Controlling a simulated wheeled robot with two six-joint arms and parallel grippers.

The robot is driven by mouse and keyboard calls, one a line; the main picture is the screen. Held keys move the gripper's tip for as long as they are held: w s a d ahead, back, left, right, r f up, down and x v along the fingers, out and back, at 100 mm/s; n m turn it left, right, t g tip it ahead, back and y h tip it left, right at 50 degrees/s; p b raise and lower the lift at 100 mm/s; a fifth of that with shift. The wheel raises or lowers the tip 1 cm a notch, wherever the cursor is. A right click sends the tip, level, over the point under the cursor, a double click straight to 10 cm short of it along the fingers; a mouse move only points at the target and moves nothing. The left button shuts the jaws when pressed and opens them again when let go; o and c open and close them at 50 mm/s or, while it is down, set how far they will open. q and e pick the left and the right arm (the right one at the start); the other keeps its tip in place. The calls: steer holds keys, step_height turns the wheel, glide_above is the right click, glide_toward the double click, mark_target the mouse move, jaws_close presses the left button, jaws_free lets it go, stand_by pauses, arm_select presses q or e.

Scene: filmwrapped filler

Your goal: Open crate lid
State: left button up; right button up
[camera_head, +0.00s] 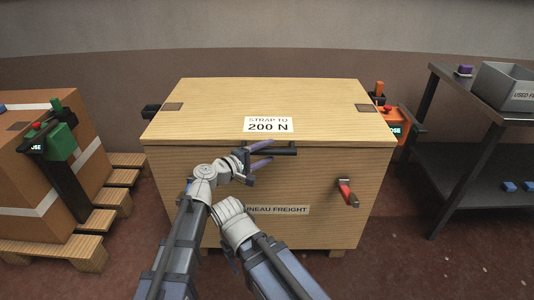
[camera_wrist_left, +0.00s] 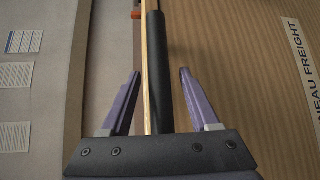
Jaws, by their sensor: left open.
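The wooden crate (camera_head: 290,232) stands in front of me with its lid (camera_head: 220,100) lying flat and shut on top. A black bar handle (camera_head: 285,151) sits at the lid's front edge; it also shows in the left wrist view (camera_wrist_left: 156,60). My left gripper (camera_head: 268,156) is open at this handle, its purple fingers spread. In the left wrist view the bar lies between the fingertips (camera_wrist_left: 159,74), with gaps on both sides. A red-handled latch (camera_head: 346,191) is on the crate's front right. My right gripper is not visible.
A cardboard box (camera_head: 95,165) with a green tool (camera_head: 61,140) stands on a pallet (camera_head: 60,252) at left. A dark metal table (camera_head: 450,165) with a grey bin (camera_head: 508,88) stands at right. An orange device (camera_head: 390,125) is beside the crate's right side.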

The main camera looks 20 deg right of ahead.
arm_select(q)
steer(key=shift+d, duration=0.25)
jaws_close()
stand_by(0.4)
stand_by(0.9)
